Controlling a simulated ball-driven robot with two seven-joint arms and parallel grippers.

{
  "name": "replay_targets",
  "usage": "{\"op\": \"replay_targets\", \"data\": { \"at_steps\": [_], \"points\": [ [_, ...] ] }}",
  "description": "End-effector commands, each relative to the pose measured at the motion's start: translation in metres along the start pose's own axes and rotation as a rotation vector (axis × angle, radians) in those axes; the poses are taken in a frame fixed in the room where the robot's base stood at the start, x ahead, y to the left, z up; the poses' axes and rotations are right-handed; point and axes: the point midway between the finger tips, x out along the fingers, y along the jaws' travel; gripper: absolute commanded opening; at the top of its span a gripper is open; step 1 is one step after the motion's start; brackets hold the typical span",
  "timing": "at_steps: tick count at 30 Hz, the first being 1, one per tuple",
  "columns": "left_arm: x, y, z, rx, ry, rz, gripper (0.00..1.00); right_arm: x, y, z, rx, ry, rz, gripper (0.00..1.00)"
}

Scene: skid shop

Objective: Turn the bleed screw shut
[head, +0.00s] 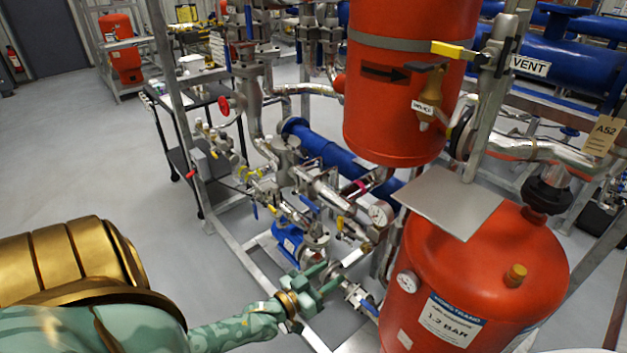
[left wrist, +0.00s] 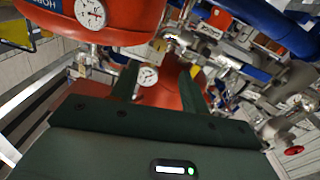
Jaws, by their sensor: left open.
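A brass fitting (head: 432,90) that looks like the bleed screw sticks out from the front of the upper red tank (head: 392,120). A small white tag (head: 422,107) hangs at it, too small to read surely. A flat grey plate (head: 452,202) lies below it. My left gripper (head: 320,278) is low in the head view, left of the lower red tank (head: 480,275) and well below and left of the brass fitting. Its green fingers are apart and empty; they also show in the left wrist view (left wrist: 162,88). I cannot make out the bleed screw there. My right gripper is not in view.
A yellow lever (head: 453,50) and a VENT sign (head: 530,66) are near the upper tank. Pipes, valves and a gauge (head: 380,213) crowd the middle. A frame rail (head: 240,257) runs beside my left arm. The floor (head: 90,150) at left is largely clear.

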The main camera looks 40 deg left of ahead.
Motion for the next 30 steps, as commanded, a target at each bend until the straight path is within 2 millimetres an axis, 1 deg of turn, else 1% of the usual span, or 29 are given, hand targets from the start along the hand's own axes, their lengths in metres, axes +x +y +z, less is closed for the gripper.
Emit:
{"op": "replay_targets", "data": {
  "at_steps": [1, 3, 6, 9, 27, 29, 30],
  "points": [
    [-0.012, 0.0, 0.0, 0.0, -0.002, 0.0, 0.46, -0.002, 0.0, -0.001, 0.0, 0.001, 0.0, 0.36],
    [-0.024, 0.0, 0.0, -0.001, -0.002, 0.0, 0.46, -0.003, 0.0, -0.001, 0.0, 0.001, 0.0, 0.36],
    [-0.036, 0.0, 0.0, -0.001, -0.001, 0.0, 0.46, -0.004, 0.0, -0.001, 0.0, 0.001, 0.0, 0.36],
    [-0.043, 0.0, 0.0, -0.001, 0.0, 0.0, 0.46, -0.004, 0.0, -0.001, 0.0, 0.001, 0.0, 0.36],
    [-0.044, 0.0, 0.001, 0.002, -0.002, 0.0, 0.46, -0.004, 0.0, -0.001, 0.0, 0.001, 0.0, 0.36],
    [-0.044, 0.0, 0.005, 0.018, -0.023, -0.001, 0.46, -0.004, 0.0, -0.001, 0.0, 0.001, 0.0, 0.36],
    [-0.045, -0.001, 0.012, 0.043, -0.059, -0.003, 0.46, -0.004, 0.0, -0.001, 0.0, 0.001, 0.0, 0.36]
  ]
}}
